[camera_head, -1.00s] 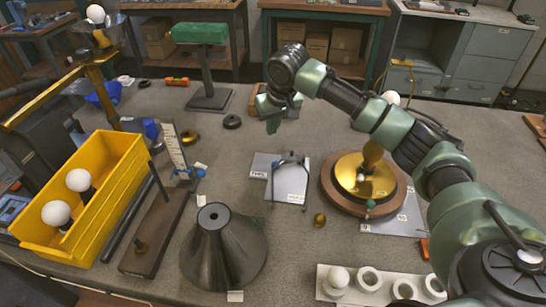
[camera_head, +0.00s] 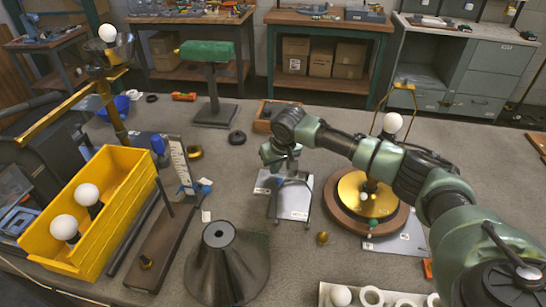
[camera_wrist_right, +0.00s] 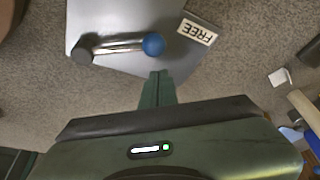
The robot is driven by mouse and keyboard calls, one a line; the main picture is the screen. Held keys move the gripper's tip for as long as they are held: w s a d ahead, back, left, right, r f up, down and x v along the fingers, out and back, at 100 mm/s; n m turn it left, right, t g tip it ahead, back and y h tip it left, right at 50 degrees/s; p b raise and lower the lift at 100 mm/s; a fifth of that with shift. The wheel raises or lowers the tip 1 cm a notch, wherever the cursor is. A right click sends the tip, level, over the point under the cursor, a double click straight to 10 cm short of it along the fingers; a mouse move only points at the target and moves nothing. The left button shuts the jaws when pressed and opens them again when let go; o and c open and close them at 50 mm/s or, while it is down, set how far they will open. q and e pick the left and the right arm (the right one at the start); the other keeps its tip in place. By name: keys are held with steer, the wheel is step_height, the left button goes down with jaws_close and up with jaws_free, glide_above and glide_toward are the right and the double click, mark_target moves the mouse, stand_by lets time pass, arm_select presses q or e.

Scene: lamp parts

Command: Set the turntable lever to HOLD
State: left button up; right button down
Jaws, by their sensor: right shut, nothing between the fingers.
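A grey plate (camera_head: 296,201) lies on the bench, left of the turntable, under my right gripper. In the wrist view the plate (camera_wrist_right: 100,20) carries a metal lever (camera_wrist_right: 118,46) with a dark pivot at its left end and a blue ball knob (camera_wrist_right: 153,44) at its right end. The knob end points towards the FREE label (camera_wrist_right: 198,31). No HOLD label can be read. My right gripper (camera_wrist_right: 157,77) is shut and empty, its tips close to the knob with a visible gap; in the head view it (camera_head: 283,172) hides part of the plate. The turntable's gold disc (camera_head: 351,188) sits on a round wooden base.
A dark cone shade (camera_head: 228,270) stands in front. A yellow bin (camera_head: 120,225) with white bulbs is at left. A white holder with rings (camera_head: 372,297) lies at the front right. A small brass knob (camera_head: 322,238) lies between plate and turntable.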

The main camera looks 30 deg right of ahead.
steer(key=shift+s, duration=0.75)
steer(key=shift+s+f, duration=0.1)
